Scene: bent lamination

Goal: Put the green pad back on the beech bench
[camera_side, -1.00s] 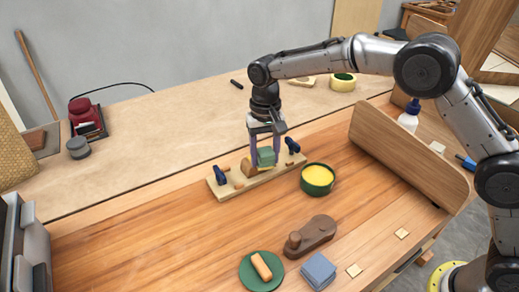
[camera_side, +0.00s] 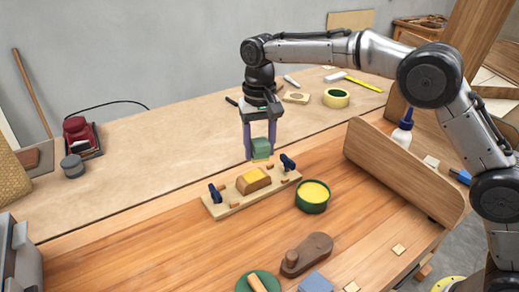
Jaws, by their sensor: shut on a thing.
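My gripper (camera_side: 260,150) is shut on the green pad (camera_side: 261,147) and holds it in the air above the wooden form board (camera_side: 227,203). The pad looks like a small green block with a yellowish underside. Below it, a brown curved block with a yellow top (camera_side: 253,181) sits on the board, apart from the pad. Two dark blue clamps, a left one (camera_side: 215,194) and a right one (camera_side: 288,162), stand at the board's ends. The beech bench (camera_side: 150,245) is the reddish wooden surface under the board.
A green bowl with yellow contents (camera_side: 313,196) stands right of the board. A brown wooden plane-like tool (camera_side: 306,254), a green dish (camera_side: 250,284) and a blue block (camera_side: 316,283) lie in front. An upright wooden panel (camera_side: 405,170) bounds the right. The bench's left front is clear.

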